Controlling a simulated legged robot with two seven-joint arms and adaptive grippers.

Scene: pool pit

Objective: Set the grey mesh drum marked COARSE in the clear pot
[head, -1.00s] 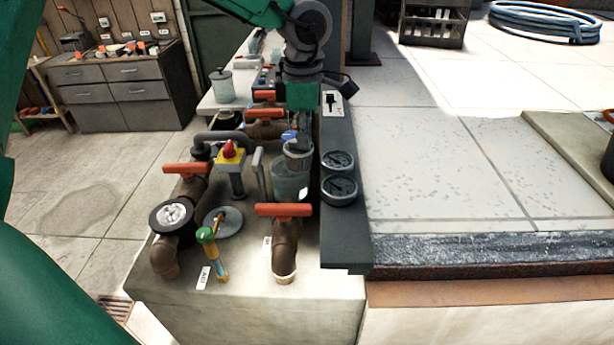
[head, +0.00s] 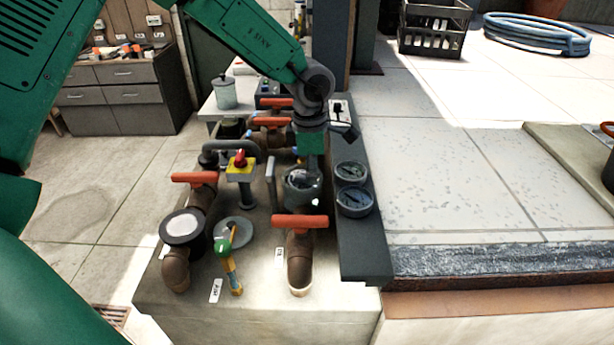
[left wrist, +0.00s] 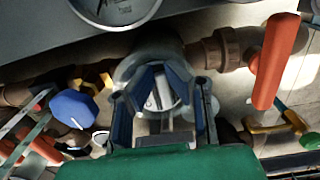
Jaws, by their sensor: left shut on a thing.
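My left gripper (head: 314,160) points down over the clear pot (head: 303,202), which stands among the pipes left of the gauges. In the left wrist view its blue fingers (left wrist: 160,92) are shut, with a pale piece between them, inside a round grey rim (left wrist: 128,70). I take the held thing to be the grey mesh drum; it is mostly hidden by the fingers and pot. I cannot tell whether it rests on the pot's bottom, and no COARSE marking is readable. My right gripper is not in view.
Orange-handled valves (head: 300,222) stand in front and behind. A red-and-yellow switch post (head: 241,168) and a grey upright plate (head: 271,183) are close left. Two gauges (head: 353,200) sit on the dark ledge to the right. A lidded jar (head: 224,93) stands farther back.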

